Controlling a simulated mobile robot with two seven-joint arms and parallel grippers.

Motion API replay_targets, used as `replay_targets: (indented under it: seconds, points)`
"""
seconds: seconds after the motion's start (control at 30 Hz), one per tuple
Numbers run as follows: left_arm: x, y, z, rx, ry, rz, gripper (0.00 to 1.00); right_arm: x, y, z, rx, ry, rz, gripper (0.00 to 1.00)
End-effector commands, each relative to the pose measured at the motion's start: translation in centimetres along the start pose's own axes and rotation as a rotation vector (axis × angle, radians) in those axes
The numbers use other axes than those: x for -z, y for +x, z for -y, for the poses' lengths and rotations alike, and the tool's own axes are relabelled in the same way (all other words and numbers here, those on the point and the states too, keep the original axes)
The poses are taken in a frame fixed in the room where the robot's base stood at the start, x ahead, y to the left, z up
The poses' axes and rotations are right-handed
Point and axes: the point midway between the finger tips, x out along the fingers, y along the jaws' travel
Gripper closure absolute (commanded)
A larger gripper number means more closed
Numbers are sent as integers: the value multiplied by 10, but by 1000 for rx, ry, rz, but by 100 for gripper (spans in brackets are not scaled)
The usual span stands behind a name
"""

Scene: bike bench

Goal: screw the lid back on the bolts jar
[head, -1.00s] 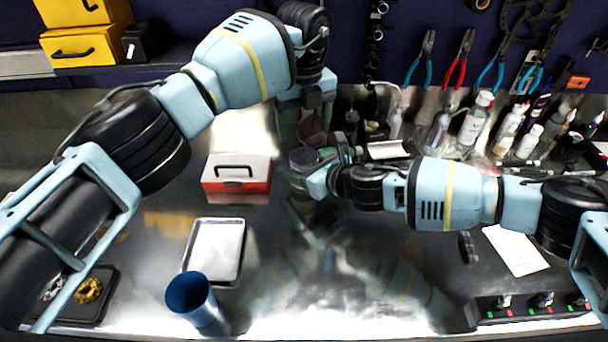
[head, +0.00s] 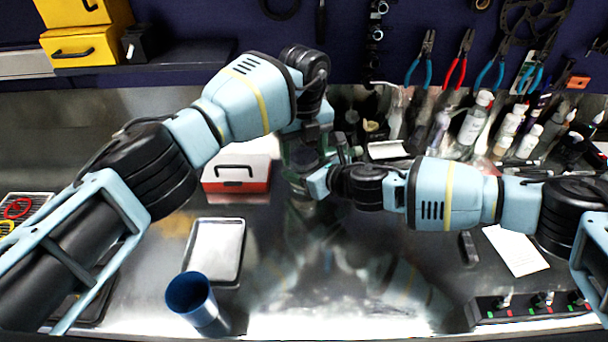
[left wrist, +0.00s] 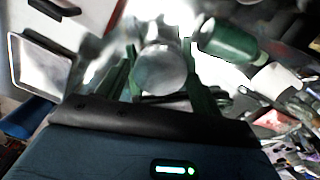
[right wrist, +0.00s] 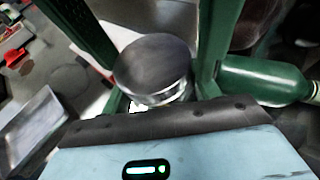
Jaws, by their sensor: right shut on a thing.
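The bolts jar shows in the right wrist view as a metallic rim and side (right wrist: 165,95) under a dark round lid-like top (right wrist: 153,58). My right gripper (right wrist: 150,75) has its green fingers on both sides of it and is shut on the jar. In the head view my right gripper (head: 312,182) is at the centre of the bench. My left gripper (head: 300,152) is directly above it and hides most of the jar. In the left wrist view a grey round disc (left wrist: 160,68) lies between my left fingers; whether they grip it is unclear.
A red and white box (head: 236,178) stands just left of the grippers. A metal tray (head: 215,250) and a blue cup (head: 192,295) are nearer the front. Bottles (head: 475,120) crowd the back right. A green cylinder (right wrist: 265,80) is close to the jar. The front centre is clear.

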Motion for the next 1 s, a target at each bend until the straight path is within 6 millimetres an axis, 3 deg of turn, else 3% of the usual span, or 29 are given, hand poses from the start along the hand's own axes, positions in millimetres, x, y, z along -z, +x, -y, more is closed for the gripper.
replay_targets:
  seconds: [0.03, 0.27, 0.47, 0.7, 0.97, 1.0]
  points:
    - [0, 0, 0, 0, 0, 0, 41, 0, 0, 0, 1, 0, -1, 100]
    - [0, 0, 0, 0, 0, 0, 71, 0, 0, 1, 1, 0, -1, 100]
    - [0, -1, 0, 0, 95, 1, 71, 0, 0, 1, 2, 0, -1, 100]
    - [0, -1, 0, 0, 277, 0, 71, 0, 0, 1, 2, 0, -1, 100]
    - [0, -1, 0, 0, 283, 0, 71, 0, 0, 1, 2, 0, -1, 100]
    - [0, -1, 0, 0, 283, 0, 41, 0, 0, 1, 2, 0, -1, 100]
